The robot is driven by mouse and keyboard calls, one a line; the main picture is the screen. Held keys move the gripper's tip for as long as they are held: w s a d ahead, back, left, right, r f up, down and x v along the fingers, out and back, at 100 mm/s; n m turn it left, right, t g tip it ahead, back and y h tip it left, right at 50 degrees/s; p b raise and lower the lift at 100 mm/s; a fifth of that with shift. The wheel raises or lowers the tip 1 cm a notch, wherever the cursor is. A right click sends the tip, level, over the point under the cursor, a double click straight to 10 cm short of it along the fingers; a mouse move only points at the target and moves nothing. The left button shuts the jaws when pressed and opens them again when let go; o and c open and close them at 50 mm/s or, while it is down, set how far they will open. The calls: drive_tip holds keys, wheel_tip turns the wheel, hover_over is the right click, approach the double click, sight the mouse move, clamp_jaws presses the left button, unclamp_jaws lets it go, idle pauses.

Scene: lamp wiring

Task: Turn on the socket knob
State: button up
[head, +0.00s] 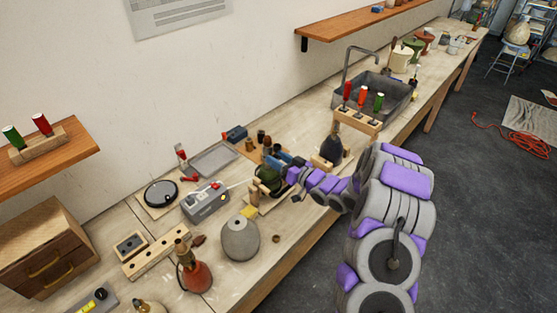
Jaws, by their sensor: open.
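My gripper (279,162) reaches in from the right, at the end of my grey and purple arm. It is open, with its blue fingers at the upper part of a dark green lamp (268,180). The lamp stands near the middle of the workbench beside a pale wooden support (254,194). The socket knob is too small and too covered by the gripper to make out. I cannot tell whether the fingers touch it. A pale cord runs from the lamp area to a grey box (205,203) with a red part on top.
A grey rounded lamp base (240,239) and a red lamp (194,272) stand at the front left. A dark lamp base (331,149) and a block of coloured-handled tools (358,121) stand behind and right of the gripper. The workbench (285,222) has bare room along its front edge.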

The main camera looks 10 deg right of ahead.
drive_tip(key=shift+d, duration=0.5)
drive_tip(key=shift+c, duration=1.4)
drive_tip(key=shift+a, duration=0.35)
drive_tip(key=c, duration=0.5)
clamp_jaws()
